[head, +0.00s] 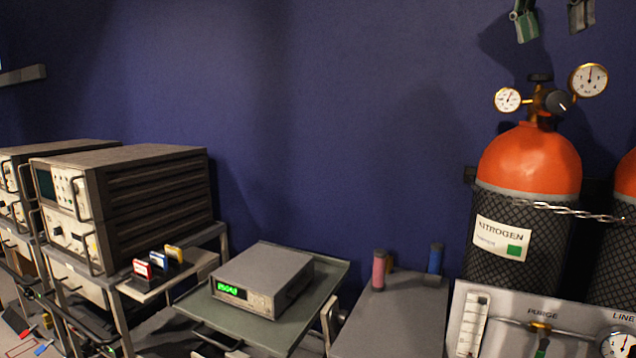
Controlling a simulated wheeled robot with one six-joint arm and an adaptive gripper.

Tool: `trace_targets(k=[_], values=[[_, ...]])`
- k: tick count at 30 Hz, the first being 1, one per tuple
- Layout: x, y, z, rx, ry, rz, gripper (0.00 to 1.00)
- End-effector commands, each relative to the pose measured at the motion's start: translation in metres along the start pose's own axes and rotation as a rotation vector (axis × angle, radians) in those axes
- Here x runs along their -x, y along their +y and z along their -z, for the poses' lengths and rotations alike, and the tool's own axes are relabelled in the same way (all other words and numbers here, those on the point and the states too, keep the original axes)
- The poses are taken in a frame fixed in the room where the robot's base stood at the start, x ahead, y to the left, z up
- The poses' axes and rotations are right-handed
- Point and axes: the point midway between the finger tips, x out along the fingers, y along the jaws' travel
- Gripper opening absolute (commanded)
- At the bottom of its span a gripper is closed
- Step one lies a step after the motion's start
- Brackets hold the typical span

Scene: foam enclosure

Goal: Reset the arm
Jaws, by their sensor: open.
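My gripper (553,18) shows only at the top right edge of the head view, where two separate fingertips hang down into the picture. They are apart, with blue wall visible between them and nothing held. The rest of the gripper and the arm are out of view above. The fingertips are above the orange-topped nitrogen cylinder (530,165) and its gauges in the picture, with a gap between.
A flow panel (575,335) stands before the cylinders at right. A grey meter (262,278) with green digits sits on a tray cart (325,292). Stacked instruments (130,200) fill the left. Small spools (379,270) stand on a grey surface. The central blue wall is clear.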

Motion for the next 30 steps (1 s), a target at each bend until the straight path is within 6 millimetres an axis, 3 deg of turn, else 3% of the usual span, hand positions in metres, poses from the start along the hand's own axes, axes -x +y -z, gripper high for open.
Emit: trace_targets(k=[8,14,18,23,26,30], values=[[-0.001,-0.017,0.003,0.16,0.02,0.065,0.69],[-0.024,-0.048,-0.004,0.361,0.028,0.115,0.69],[-0.055,-0.07,-0.02,0.555,0.024,0.153,0.69],[-0.096,-0.078,-0.045,0.77,0.014,0.209,0.69],[-0.128,-0.072,-0.065,0.905,0.007,0.253,0.69],[-0.189,-0.042,-0.108,1.099,-0.006,0.337,0.69]])
